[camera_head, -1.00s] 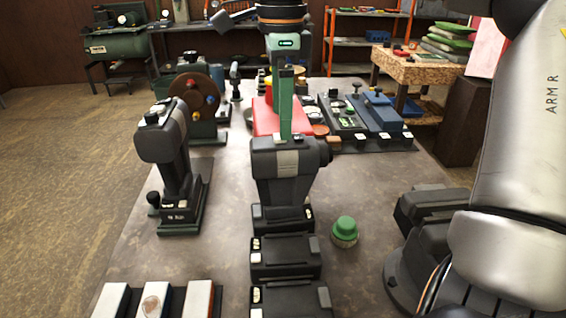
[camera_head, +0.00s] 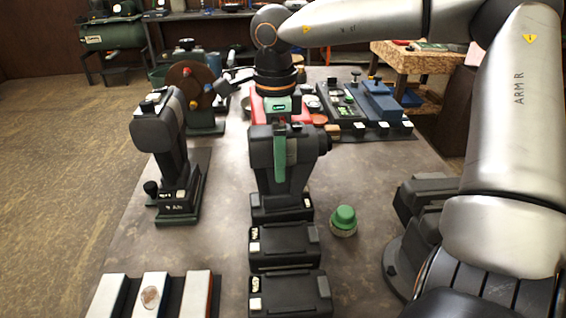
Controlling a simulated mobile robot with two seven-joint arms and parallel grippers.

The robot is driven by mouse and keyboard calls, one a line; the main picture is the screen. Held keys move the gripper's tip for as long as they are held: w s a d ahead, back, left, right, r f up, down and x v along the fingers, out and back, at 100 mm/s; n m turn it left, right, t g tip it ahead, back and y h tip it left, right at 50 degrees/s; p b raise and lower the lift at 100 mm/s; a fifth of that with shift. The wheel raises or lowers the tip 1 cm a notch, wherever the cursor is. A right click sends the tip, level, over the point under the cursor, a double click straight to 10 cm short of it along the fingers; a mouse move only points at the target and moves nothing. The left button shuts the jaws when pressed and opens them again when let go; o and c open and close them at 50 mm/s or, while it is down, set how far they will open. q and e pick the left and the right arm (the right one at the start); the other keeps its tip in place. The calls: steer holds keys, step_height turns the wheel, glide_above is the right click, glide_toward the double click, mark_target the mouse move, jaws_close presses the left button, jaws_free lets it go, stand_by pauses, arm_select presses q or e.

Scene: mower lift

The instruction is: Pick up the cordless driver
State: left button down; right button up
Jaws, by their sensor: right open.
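The cordless driver, a dark grey and black tool with a broad upper body (camera_head: 262,152), stands upright on a black block in the middle of the bench. My right gripper (camera_head: 280,165) comes down from above, pointing downward. One of its green fingers lies in front of the driver's upper body. The other finger is hidden behind the driver or the near finger. The jaws are open, and I cannot tell whether a finger touches the driver. My left gripper is not in view.
Several black blocks (camera_head: 288,293) line up in front of the driver. A green-capped round object (camera_head: 344,219) stands to its right. A black stand-mounted tool (camera_head: 158,135) is at the left. A tray with blue items (camera_head: 382,105) lies behind. Bare bench (camera_head: 385,180) shows right of centre.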

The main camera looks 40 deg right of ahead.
steer(key=shift+f, duration=0.55)
jaws_close()
steer(key=shift+w+r, duration=0.1)
steer(key=shift+r, duration=0.1)
stand_by(0.5)
